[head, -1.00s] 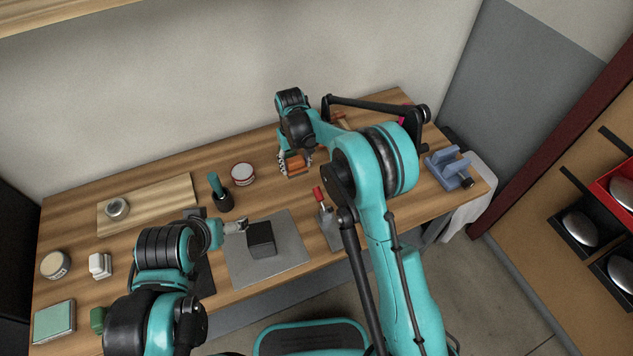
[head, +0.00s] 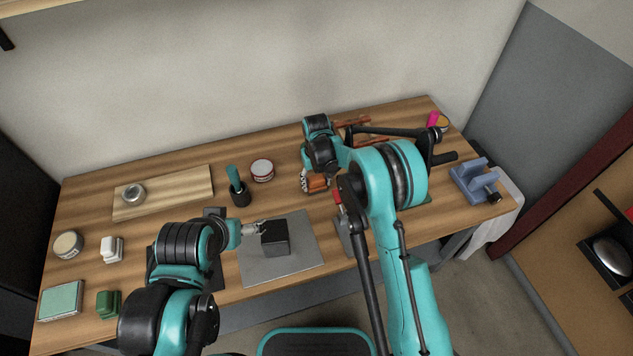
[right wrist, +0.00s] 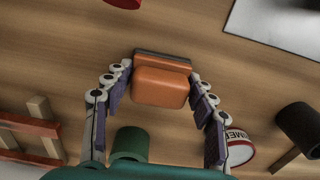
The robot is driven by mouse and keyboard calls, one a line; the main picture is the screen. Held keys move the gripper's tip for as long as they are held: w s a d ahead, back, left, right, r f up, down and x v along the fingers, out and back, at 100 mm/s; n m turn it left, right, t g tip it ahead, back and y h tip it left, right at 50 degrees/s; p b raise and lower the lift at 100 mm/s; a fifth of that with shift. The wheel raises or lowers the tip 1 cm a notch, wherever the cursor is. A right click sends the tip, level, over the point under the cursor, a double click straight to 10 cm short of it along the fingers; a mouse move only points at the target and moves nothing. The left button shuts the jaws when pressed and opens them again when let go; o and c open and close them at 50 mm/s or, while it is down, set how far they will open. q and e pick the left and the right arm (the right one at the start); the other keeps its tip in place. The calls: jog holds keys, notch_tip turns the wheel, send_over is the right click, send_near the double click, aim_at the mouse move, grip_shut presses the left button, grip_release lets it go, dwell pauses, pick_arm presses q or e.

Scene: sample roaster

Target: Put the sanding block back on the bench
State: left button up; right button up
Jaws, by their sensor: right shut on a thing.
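The sanding block, orange with a dark base, is in my right gripper. It shows in the right wrist view (right wrist: 160,86) between the two fingers and in the head view (head: 316,183) near the middle of the wooden bench (head: 190,215). My right gripper (right wrist: 157,88) is shut on it. Whether its base touches the bench or is just above, I cannot tell. My left gripper (head: 259,228) is beside a black block (head: 275,238) on a grey mat; its finger opening is too small to make out.
A red-and-white tin (head: 262,170) and a green-handled tool in a dark holder (head: 238,190) stand left of the sanding block. A red-handled tool (head: 338,197) is close by on its front right. A wooden rack (head: 378,135) is behind.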

jog(key=o, duration=1)
